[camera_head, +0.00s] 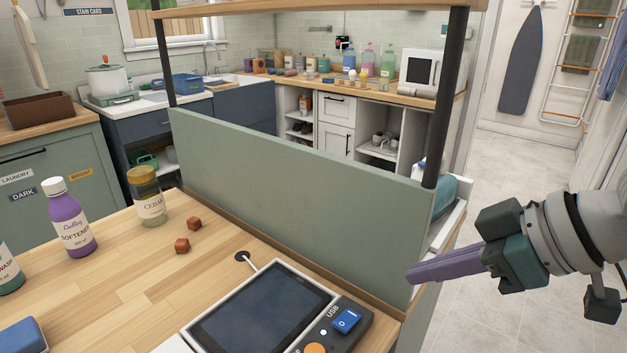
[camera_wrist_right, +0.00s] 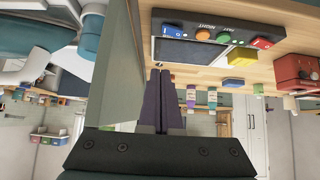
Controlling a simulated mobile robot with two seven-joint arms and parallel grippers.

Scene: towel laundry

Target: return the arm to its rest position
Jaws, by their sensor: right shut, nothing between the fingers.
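My right gripper (camera_head: 413,274) comes in from the right in the head view. Its purple fingers are pressed together with nothing between them and point left. The fingertips appear at the right end of the green panel (camera_head: 290,185), near the counter corner; I cannot tell if they touch it. In the right wrist view the shut fingers (camera_wrist_right: 160,74) stand close beside the edge of a panel, with the device with the screen beyond them. My left gripper is not in view.
A dark post (camera_head: 447,100) rises at the panel's end. Tiled floor (camera_head: 510,150) lies open at the right.

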